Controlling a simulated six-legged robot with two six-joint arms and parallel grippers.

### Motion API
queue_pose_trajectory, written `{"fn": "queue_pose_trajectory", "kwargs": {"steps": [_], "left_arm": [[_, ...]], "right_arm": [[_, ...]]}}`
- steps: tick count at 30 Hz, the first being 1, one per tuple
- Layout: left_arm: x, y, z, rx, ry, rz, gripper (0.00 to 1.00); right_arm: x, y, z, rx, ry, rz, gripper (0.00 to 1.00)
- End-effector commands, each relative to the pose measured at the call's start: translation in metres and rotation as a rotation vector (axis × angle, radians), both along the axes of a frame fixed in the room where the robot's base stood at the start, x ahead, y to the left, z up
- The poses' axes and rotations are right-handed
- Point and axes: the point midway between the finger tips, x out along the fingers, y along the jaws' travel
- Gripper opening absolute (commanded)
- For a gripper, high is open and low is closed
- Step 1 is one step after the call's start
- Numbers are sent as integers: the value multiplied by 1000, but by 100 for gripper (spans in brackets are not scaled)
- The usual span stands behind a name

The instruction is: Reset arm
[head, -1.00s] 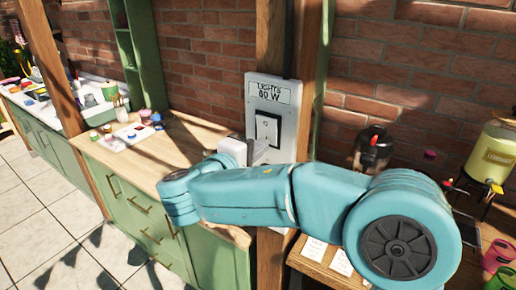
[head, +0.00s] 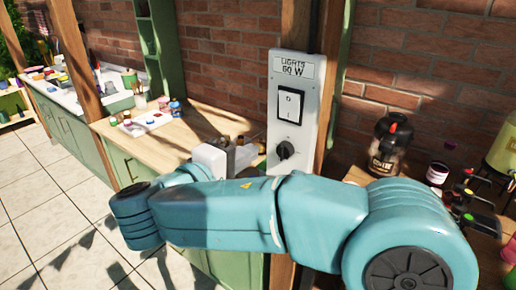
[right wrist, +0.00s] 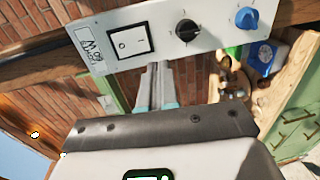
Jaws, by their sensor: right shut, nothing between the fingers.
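My right arm reaches across the head view from the lower right. Its right gripper (head: 247,157) is beside the wooden post, left of the panel's black knob (head: 285,150). In the right wrist view the two fingers (right wrist: 158,72) are together with nothing between them, apart from the panel in that picture or just overlapping its edge; I cannot tell the gap. The white panel (head: 307,112) labelled "LIGHTS 60 W" carries a white rocker switch (head: 290,104) in a black frame. The switch also shows in the right wrist view (right wrist: 129,42), with a blue knob (right wrist: 246,18) further right. My left gripper is out of sight.
A wooden counter (head: 190,127) with small paint pots stands behind the arm at left. A dark jar (head: 389,145) and a yellow dispenser (head: 504,147) stand on the right-hand bench. Tiled floor (head: 40,210) is open at the lower left.

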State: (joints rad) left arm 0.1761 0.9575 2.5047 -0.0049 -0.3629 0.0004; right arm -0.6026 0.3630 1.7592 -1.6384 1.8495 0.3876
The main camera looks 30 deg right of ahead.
Motion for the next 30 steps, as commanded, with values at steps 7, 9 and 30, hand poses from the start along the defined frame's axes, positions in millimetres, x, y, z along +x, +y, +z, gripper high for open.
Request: {"fn": "queue_pose_trajectory", "kwargs": {"steps": [7, 9, 30], "left_arm": [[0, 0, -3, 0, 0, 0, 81], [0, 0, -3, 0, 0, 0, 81], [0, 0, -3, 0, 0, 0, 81]], "right_arm": [[-6, 14, -2, 0, 1, 1, 0], [-6, 14, -2, 0, 1, 0, 0], [17, 17, -167, 243, 444, 147, 0]]}}
